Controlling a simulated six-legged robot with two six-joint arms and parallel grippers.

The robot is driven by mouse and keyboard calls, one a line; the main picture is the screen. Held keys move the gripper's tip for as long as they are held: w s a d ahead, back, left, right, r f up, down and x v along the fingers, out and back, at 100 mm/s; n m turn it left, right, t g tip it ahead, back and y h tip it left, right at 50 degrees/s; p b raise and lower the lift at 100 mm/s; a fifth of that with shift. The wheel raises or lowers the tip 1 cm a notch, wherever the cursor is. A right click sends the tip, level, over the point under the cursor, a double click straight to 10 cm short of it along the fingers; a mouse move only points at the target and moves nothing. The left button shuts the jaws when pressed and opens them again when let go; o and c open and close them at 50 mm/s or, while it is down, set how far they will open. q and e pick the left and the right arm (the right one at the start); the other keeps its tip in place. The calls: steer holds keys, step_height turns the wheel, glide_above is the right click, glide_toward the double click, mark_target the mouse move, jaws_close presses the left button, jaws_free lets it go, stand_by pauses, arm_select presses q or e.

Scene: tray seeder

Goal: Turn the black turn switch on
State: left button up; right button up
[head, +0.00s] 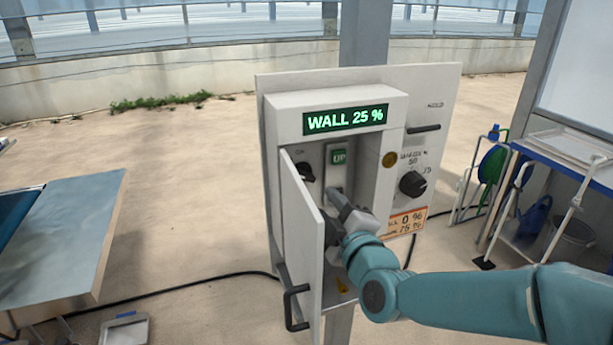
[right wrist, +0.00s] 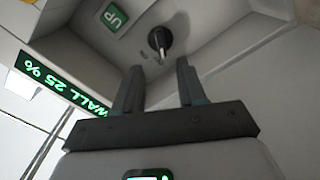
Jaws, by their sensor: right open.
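The black turn switch (head: 304,172) sits on the back panel inside the open grey control box (head: 396,110), left of the green UP sign (head: 338,157). My right gripper (head: 336,212) reaches into the box from the right, below and right of the switch. In the right wrist view the switch (right wrist: 160,41) lies just beyond and between the open fingertips (right wrist: 160,75), which hold nothing and look apart from it. Its lettering is too small to read. My left gripper is not in view.
The box door (head: 301,240) stands open on the left, close to my gripper. Another black knob (head: 412,184) is on the panel's right. The display (head: 345,119) reads WALL 25 %. A table (head: 75,250) stands left, a trolley (head: 560,170) right.

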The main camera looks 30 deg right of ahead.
mark_target(308, 179)
steer(key=p+x, duration=0.2)
steer(key=x, duration=0.8)
steer(key=shift+w, duration=0.25)
jaws_close()
